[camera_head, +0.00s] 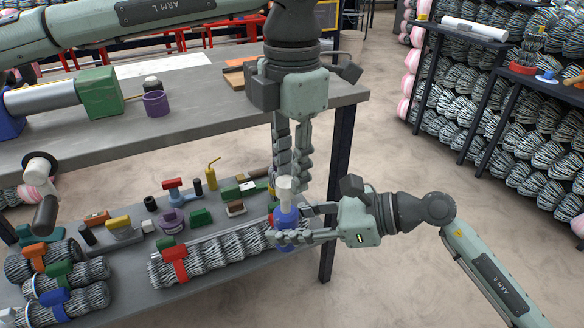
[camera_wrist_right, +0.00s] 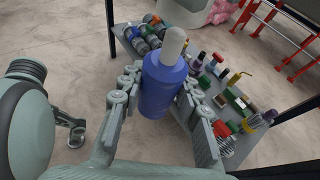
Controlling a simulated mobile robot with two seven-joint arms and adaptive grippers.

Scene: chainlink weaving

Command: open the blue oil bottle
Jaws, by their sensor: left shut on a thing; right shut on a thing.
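The blue oil bottle (camera_head: 285,217) stands upright beside the lower shelf's right end in the head view. Its white cap (camera_head: 285,184) is at its top. My right gripper (camera_head: 287,236) comes from the right and is shut on the bottle's blue body. My left gripper (camera_head: 287,178) points straight down and is shut at the white cap. In the right wrist view the blue bottle (camera_wrist_right: 160,87) sits between my right gripper's fingers (camera_wrist_right: 162,98), with the white cap (camera_wrist_right: 174,44) above it. No left fingers show there, so their exact contact with the cap is unclear.
The lower shelf (camera_head: 118,300) holds wire bundles and small coloured tools left of the bottle. The upper grey tabletop (camera_head: 190,120) carries a green block (camera_head: 99,94) and a purple cup (camera_head: 155,104). A table leg (camera_head: 335,195) stands close behind my grippers. Floor to the right is free.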

